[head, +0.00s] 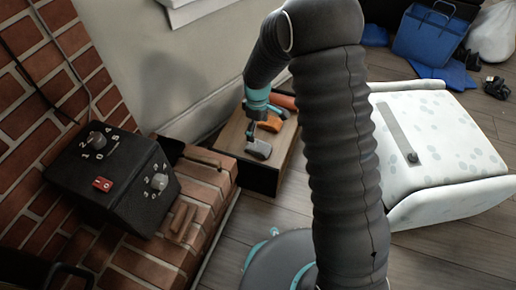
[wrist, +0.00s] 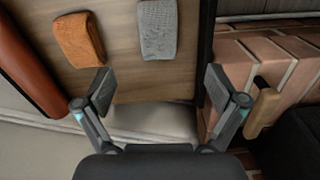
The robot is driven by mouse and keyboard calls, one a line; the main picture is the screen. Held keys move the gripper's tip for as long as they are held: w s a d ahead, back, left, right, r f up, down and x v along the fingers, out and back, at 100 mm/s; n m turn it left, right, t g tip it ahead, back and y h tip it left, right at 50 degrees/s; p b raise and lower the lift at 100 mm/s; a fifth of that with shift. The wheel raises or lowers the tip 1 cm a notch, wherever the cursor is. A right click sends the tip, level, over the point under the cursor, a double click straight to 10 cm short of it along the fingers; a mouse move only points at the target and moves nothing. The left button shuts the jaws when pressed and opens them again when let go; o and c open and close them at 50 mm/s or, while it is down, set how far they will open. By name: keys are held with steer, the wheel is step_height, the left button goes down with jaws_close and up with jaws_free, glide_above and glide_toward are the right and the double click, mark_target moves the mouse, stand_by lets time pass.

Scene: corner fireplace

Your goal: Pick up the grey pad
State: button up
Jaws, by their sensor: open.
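The grey pad (head: 258,150) lies on the top of a low wooden box (head: 233,137), near its front left side. In the wrist view the grey pad (wrist: 158,30) is at the top centre, ahead of my fingertips and roughly in line with the gap between them. My gripper (head: 264,124) is over the box top, with fingers spread and nothing between them; it also shows in the wrist view (wrist: 159,88). An orange pad (wrist: 80,38) lies to the left of the grey pad, apart from it.
An orange-brown cylinder (wrist: 28,70) lies along the box's edge. A brick ledge (head: 205,190) with a black control box (head: 115,175) stands left of the wooden box. A white spotted seat (head: 430,130) is on the right. Bare floor (head: 245,235) shows in front.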

mark_target(258, 145)
step_height(258, 145, down, 10)
steer(key=shift+w+d+r+b, duration=0.1)
steer(key=shift+w+r+b, duration=0.1)
steer(key=shift+b, duration=0.5)
steer(key=c, duration=1.1)
